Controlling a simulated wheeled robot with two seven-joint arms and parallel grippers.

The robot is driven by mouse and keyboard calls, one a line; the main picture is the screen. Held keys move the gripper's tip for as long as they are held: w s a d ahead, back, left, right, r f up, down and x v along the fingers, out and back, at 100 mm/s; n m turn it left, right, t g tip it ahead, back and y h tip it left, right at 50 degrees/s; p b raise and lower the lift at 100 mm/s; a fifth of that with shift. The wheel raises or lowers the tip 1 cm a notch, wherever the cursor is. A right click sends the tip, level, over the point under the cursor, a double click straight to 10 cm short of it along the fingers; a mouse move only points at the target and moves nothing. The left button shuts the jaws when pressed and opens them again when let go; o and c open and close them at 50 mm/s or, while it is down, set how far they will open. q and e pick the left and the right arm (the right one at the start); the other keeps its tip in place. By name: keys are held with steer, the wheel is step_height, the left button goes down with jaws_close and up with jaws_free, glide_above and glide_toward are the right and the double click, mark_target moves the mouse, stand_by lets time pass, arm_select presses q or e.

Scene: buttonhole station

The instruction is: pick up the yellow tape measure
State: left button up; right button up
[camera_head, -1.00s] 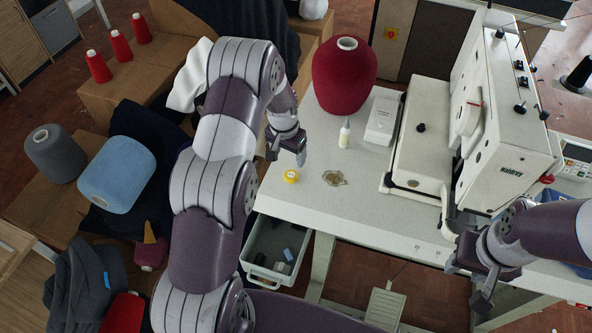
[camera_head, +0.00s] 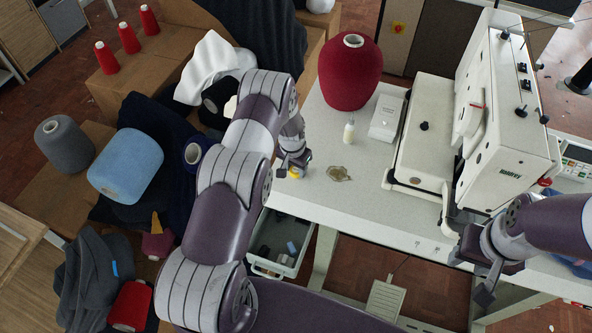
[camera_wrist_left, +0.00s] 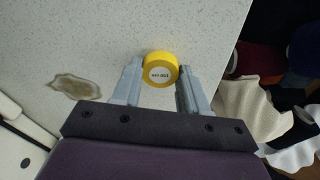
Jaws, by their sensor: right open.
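The yellow tape measure (camera_wrist_left: 160,69) is a small round yellow disc with a pale label, lying on the white speckled table near its left edge. In the head view the tape measure (camera_head: 296,172) is partly hidden by my left gripper (camera_head: 292,160). In the left wrist view my left gripper (camera_wrist_left: 160,84) is open, with one finger on each side of the tape measure near the fingertips. A gap to the fingers seems narrow; I cannot tell whether they touch. My right gripper (camera_head: 480,275) is open and empty at the right, by the table's front edge.
A brown stain (camera_head: 338,174) marks the table (camera_head: 365,205) beside the tape measure. A small white bottle (camera_head: 349,131), a white box (camera_head: 386,118) and a large red yarn cone (camera_head: 349,75) stand behind. The sewing machine (camera_head: 510,120) fills the right. A grey bin (camera_head: 270,266) hangs below.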

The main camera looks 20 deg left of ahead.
arm_select(q)
steer(key=shift+c, duration=0.7)
